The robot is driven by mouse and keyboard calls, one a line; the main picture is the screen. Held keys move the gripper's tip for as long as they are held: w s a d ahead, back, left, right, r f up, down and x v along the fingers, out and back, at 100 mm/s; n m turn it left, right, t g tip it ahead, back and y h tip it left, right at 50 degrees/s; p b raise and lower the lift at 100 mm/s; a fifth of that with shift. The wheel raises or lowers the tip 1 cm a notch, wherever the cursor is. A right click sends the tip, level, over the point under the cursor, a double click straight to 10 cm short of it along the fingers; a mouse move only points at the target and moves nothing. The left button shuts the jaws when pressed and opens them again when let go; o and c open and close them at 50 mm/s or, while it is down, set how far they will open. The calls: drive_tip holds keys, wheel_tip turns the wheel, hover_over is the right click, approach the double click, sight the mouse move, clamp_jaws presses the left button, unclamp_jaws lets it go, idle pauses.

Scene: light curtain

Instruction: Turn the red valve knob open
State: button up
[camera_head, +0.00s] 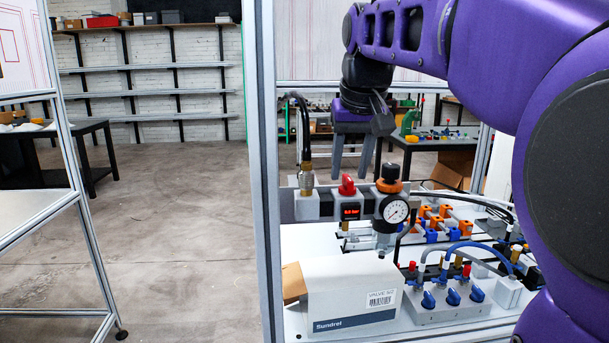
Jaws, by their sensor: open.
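The red valve knob (347,185) sits on top of a grey pneumatic unit, above a small red-lit digital display (351,211). It stands between a hose fitting on the left and a round pressure gauge (396,211) on the right. My gripper (376,118) is black, at the end of my purple arm. The knob is unobstructed.
An orange-and-black regulator knob (390,178) rises just right of the red knob. A black hose (303,125) rises at its left. A white carton (352,292) stands in front. Blue-knobbed valves (452,297) lie to the right. An aluminium frame post (265,170) bounds the left.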

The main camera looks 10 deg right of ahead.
drive_tip(key=shift+w+f, duration=0.25)
drive_tip(key=shift+f, duration=0.4)
clamp_jaws()
